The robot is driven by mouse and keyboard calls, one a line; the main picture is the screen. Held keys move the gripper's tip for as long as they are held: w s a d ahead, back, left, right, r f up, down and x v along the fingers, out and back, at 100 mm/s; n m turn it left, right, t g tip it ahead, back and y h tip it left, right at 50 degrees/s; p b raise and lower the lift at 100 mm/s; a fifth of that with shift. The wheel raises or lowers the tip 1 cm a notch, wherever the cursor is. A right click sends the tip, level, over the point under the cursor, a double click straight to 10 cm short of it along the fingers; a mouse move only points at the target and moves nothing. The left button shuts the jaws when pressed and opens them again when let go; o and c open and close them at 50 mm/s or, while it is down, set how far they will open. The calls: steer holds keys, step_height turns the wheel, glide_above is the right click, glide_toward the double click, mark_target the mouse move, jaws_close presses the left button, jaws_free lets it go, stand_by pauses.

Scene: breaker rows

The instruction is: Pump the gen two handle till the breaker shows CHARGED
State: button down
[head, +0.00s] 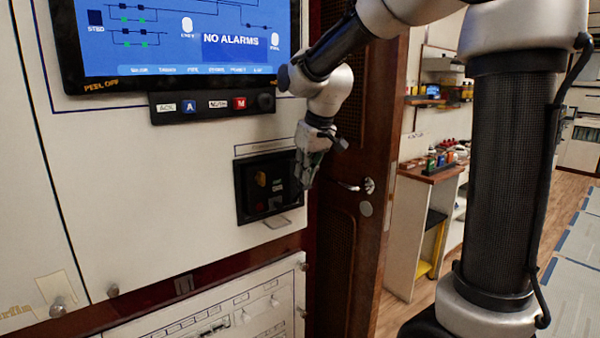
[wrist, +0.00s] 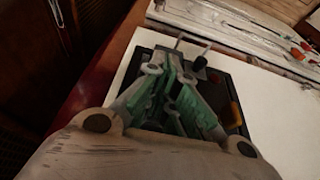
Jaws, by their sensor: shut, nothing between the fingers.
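The breaker (head: 262,190) is a dark square unit set in the white panel, with a yellow-orange knob and small coloured marks on its face. Its labels are too small to read, so I cannot tell whether it shows CHARGED. A pale handle (head: 278,223) juts out at its bottom edge. My gripper (head: 305,183) is in front of the breaker's right side, with its fingers shut and empty. In the wrist view the breaker (wrist: 225,75) lies beyond the fingers, which hide part of it. I cannot tell whether my gripper touches it.
A screen (head: 180,40) reading NO ALARMS hangs above a button strip (head: 212,105). A brown wooden door (head: 350,225) with a metal lever stands close on the right. A lower white panel (head: 225,310) with knobs is below. A workbench (head: 430,172) is farther right.

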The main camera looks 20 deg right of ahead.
steer(key=shift+s+d+f+t+y, duration=0.3)
steer(key=shift+s+f+t, duration=0.4)
steer(key=shift+s, duration=0.15)
steer(key=shift+s+d+f+t+y, duration=0.25)
steer(key=shift+s+f+t, duration=0.4)
steer(key=shift+s, duration=0.2)
steer(key=shift+s+f, duration=0.15)
